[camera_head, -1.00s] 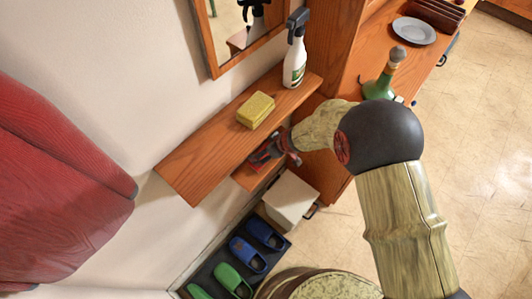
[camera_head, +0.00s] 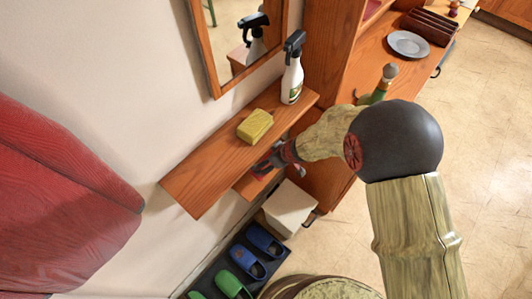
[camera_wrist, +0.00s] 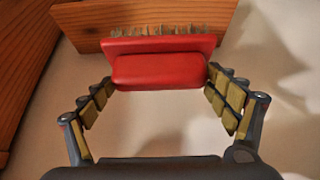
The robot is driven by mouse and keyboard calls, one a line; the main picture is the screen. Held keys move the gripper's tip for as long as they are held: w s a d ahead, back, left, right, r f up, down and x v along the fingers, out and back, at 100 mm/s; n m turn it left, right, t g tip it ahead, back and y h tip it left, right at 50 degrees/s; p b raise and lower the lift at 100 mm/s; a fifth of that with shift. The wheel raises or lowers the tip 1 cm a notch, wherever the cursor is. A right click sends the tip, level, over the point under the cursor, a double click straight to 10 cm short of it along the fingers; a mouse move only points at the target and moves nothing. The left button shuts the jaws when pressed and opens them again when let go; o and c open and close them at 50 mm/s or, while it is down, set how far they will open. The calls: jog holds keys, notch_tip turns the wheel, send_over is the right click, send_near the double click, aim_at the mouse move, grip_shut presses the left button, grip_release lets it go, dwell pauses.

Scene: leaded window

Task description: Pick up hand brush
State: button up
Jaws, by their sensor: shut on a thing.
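The hand brush (camera_wrist: 160,68) is red with pale bristles along its far side. In the wrist view it lies crosswise between the two padded fingers of my gripper (camera_wrist: 160,84), which are shut on its two ends. In the head view my gripper (camera_head: 279,158) is beside the front edge of the upper wooden shelf (camera_head: 230,155), above a lower wooden ledge (camera_head: 247,187). Only a small red part of the brush shows there. I cannot tell whether the brush still touches the ledge.
A yellow sponge (camera_head: 255,126) and a spray bottle (camera_head: 292,72) stand on the upper shelf, below a framed mirror (camera_head: 238,45). A white box (camera_head: 290,206) and several slippers are below. A red cloth (camera_head: 60,200) hangs at left. A green bottle (camera_head: 378,92) stands behind my arm.

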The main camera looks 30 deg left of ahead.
jog(key=r, duration=0.1)
jog(key=s+d+r+p, duration=0.1)
jog(key=s+d+r, duration=0.1)
jog(key=r, duration=0.1)
jog(key=s+d+r+p, duration=0.2)
jog(key=s+d+r, duration=0.1)
jog(key=s+d, duration=0.2)
jog(key=shift+s+d, duration=0.35)
jog(key=shift+d, duration=0.4)
jog(key=o, duration=0.6)
jog(key=shift+c, duration=1.2)
